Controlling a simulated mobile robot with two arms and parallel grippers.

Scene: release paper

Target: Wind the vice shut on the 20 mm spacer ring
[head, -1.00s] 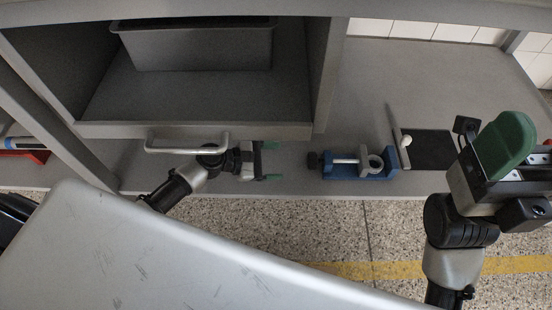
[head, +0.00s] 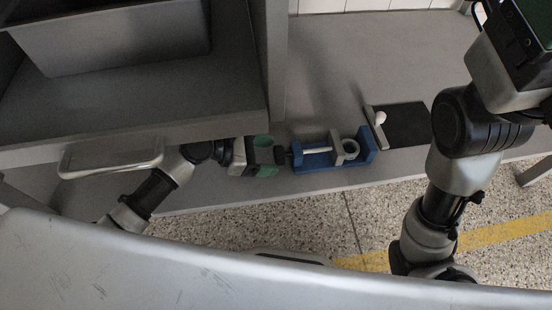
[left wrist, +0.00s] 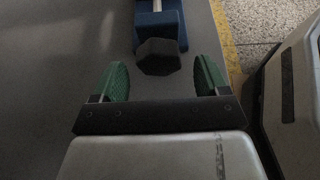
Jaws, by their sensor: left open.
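The blue vice (head: 322,163) lies on the bench, with a pale screw rod and a grey sliding jaw (head: 336,147). The light grey spacer ring (head: 351,147) sits between the grey jaw and the blue end jaw; I cannot tell whether both touch it. The vice's dark knob (head: 282,157) faces left and also shows in the left wrist view (left wrist: 158,58). My left gripper (head: 268,155) is open at the knob. In the left wrist view its green fingers stand either side of the knob, apart from it.
A black pad (head: 408,126) and a grey plate with a white ball knob (head: 381,118) lie right of the vice. A cabinet with a handle (head: 112,158) and a grey bin (head: 120,40) stand at left. The bench behind the vice is clear.

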